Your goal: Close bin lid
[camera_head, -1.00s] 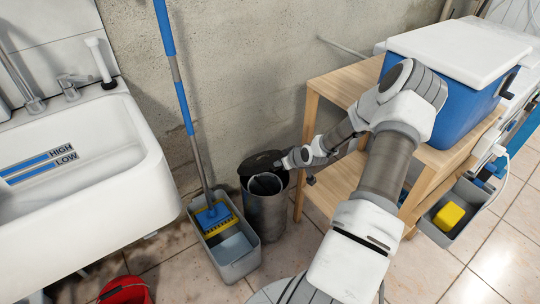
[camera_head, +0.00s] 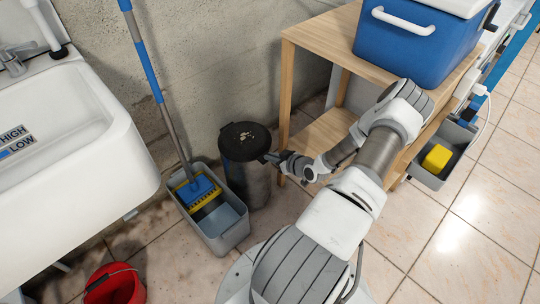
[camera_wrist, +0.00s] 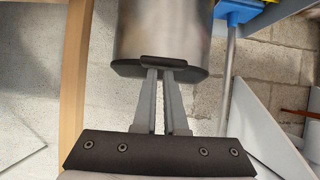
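The bin (camera_head: 259,187) is a dark metallic cylinder standing on the floor between the mop bucket and the wooden shelf. Its black lid (camera_head: 245,141) lies flat over the top in the head view, with no opening visible. My gripper (camera_head: 268,157) is at the lid's right edge. In the wrist view my gripper (camera_wrist: 162,72) has its two fingers close together with only a thin gap. Their tips meet a dark tab on the lid's rim (camera_wrist: 195,73); I cannot tell touching from just apart. The bin's side (camera_wrist: 165,30) shows beyond. Nothing is visibly held.
A grey mop bucket (camera_head: 228,224) stands left of the bin, with a mop (camera_head: 157,90) leaning in it. The wooden shelf (camera_head: 315,38) with a blue cooler (camera_head: 410,45) is on the right. A white sink (camera_head: 80,150) and red bucket (camera_head: 115,288) are left.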

